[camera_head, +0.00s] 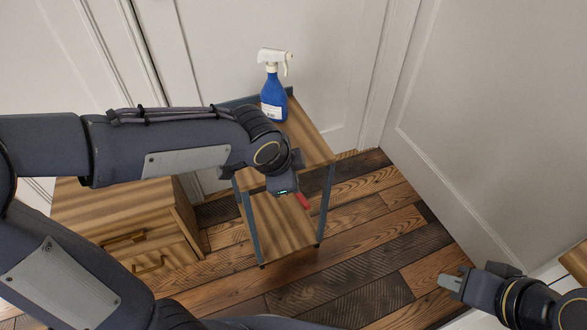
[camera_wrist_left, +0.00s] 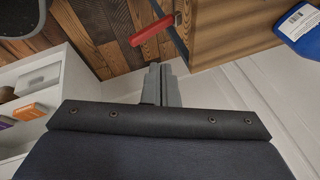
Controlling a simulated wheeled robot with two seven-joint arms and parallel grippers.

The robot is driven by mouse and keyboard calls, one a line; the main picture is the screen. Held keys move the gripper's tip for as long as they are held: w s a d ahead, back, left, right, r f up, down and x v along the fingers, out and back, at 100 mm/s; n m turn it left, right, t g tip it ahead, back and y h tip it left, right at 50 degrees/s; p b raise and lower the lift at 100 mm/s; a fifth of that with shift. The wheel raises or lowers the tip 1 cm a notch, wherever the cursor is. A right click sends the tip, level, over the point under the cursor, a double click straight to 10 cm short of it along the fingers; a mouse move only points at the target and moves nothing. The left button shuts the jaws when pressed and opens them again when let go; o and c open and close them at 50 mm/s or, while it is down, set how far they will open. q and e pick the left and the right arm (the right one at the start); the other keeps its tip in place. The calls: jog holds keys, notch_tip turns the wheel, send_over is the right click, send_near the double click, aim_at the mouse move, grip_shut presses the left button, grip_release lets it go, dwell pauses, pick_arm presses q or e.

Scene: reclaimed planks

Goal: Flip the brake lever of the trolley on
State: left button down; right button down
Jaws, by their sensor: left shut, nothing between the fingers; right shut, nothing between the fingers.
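The trolley has wooden shelves and a dark metal frame; its top shelf (camera_head: 308,140) shows in the middle of the head view. A red brake lever (camera_head: 304,201) shows just beside my left gripper (camera_head: 283,188), whose fingers are hidden there by its own body. In the left wrist view the red lever (camera_wrist_left: 152,29) sticks out from the trolley's dark frame, beyond the fingertips and apart from them in the picture. My left gripper (camera_wrist_left: 161,82) is shut and empty there. My right gripper (camera_head: 452,283) is shut and empty at the lower right, far from the trolley.
A blue spray bottle (camera_head: 274,95) stands on the trolley's top shelf. A wooden drawer cabinet (camera_head: 100,215) is left of the trolley. White doors and walls (camera_head: 490,100) close in behind and right. The plank floor (camera_head: 370,250) in front of the trolley is clear.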

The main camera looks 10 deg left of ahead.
pick_arm(q)
jog(key=shift+s+r, duration=1)
jog(key=s+a+n+t+h, duration=0.1)
jog(key=s+a+n+h, duration=0.1)
jog(key=s+a+n, duration=1.1)
notch_tip(320, 180, up, 27)
jog(key=s+d+n+p, duration=0.2)
jog(key=p, duration=2.4)
jog(key=shift+s+f+n, duration=0.2)
jog(key=shift+s+n, duration=0.15)
jog(key=shift+n, duration=0.05)
jog(key=shift+d, duration=0.1)
